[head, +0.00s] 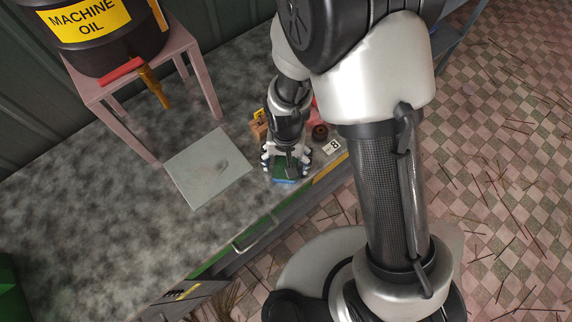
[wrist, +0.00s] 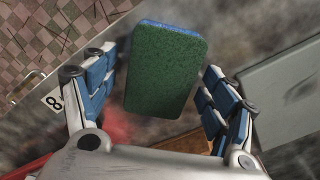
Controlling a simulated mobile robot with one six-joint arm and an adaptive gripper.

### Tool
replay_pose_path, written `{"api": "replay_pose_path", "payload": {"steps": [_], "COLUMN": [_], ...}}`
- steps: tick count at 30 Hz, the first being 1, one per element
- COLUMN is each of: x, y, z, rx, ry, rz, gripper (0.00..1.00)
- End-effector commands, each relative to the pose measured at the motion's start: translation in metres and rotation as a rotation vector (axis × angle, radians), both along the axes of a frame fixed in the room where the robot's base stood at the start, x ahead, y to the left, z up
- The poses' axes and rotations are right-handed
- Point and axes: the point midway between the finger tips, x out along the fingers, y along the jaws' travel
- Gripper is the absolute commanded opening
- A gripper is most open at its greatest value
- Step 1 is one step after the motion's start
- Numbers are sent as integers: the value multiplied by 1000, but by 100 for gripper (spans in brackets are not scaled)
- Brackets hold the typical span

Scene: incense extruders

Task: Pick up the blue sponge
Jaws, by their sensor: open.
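The sponge (wrist: 163,72) lies in the middle of the wrist view. It has a green face towards the camera and a blue edge along its far end. My gripper (wrist: 160,92) is open, with one blue-padded finger on each side of the sponge and a visible gap on both sides. In the head view, my gripper (head: 287,163) is low over the grey worktop near its front edge. A blue edge of the sponge (head: 285,181) shows just below it. The rest of the sponge is mostly hidden by my gripper in that view.
A pale square plate (head: 208,168) lies left of my gripper. A pinkish stand (head: 190,50) holds a machine oil drum (head: 85,30). An orange-brown box (head: 258,126) and a tag marked 8 (head: 332,148) are close to my gripper.

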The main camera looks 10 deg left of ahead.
Motion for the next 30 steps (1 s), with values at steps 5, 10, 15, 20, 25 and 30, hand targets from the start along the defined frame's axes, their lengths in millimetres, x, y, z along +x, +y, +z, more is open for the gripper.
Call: {"api": "replay_pose_path", "payload": {"steps": [5, 10, 15, 20, 25, 30], "x": [1, 1, 0, 0, 0, 1], "y": [0, 0, 0, 0, 0, 0], "z": [0, 1, 1, 1, 1, 3], "rx": [1, 1, 1, 1, 1, 1], "ry": [-2, -2, -2, -2, -2, -2], "rz": [0, 0, 0, 0, 0, 0], "gripper": [78, 68, 56, 46, 43, 43]}}
